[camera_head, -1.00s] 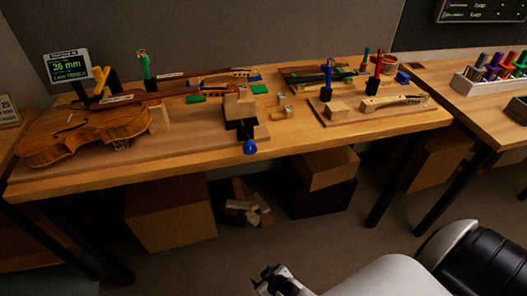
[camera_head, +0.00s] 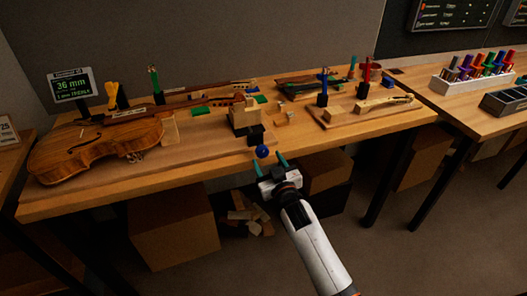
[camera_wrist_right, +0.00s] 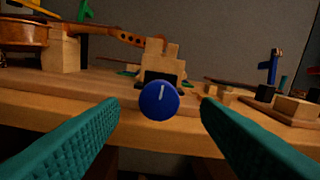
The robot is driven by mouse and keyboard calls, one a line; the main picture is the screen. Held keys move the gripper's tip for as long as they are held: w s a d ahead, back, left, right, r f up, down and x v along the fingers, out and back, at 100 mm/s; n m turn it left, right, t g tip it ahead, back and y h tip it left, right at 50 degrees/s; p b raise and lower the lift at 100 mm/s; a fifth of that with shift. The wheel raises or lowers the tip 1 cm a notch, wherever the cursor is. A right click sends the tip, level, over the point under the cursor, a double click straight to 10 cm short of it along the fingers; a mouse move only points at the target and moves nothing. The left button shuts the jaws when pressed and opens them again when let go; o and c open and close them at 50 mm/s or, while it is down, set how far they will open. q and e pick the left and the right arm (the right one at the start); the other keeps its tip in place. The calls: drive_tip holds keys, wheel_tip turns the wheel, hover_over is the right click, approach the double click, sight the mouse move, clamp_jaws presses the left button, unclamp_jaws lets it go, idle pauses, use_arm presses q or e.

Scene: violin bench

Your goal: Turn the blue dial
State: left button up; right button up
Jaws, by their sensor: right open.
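The blue dial (camera_head: 262,151) sits at the front edge of the bench, on the front of a black vise-like holder (camera_head: 256,136) with wooden blocks. In the right wrist view the dial (camera_wrist_right: 160,101) faces me, round, with a white mark pointing nearly straight up. My right gripper (camera_head: 270,164) is open, its teal fingers just in front of the dial. In the wrist view the two fingers (camera_wrist_right: 160,125) stand apart on either side of the dial, with gaps on both sides; I see no contact. My left gripper is not in view.
A violin (camera_head: 85,150) lies on the bench at left, below a display reading 36 mm (camera_head: 72,85). Cardboard boxes (camera_head: 172,225) stand under the bench. The space before the dial is free.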

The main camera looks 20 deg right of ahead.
sight(263, 154)
drive_tip(key=shift+w+a, duration=0.1)
drive_tip(key=shift+w, duration=2.6)
drive_tip(key=c, duration=1)
drive_tip(key=shift+n, duration=1.1)
drive_tip(key=o, duration=1)
drive_tip(key=s, duration=1.2)
drive_tip(key=shift+d, duration=0.2)
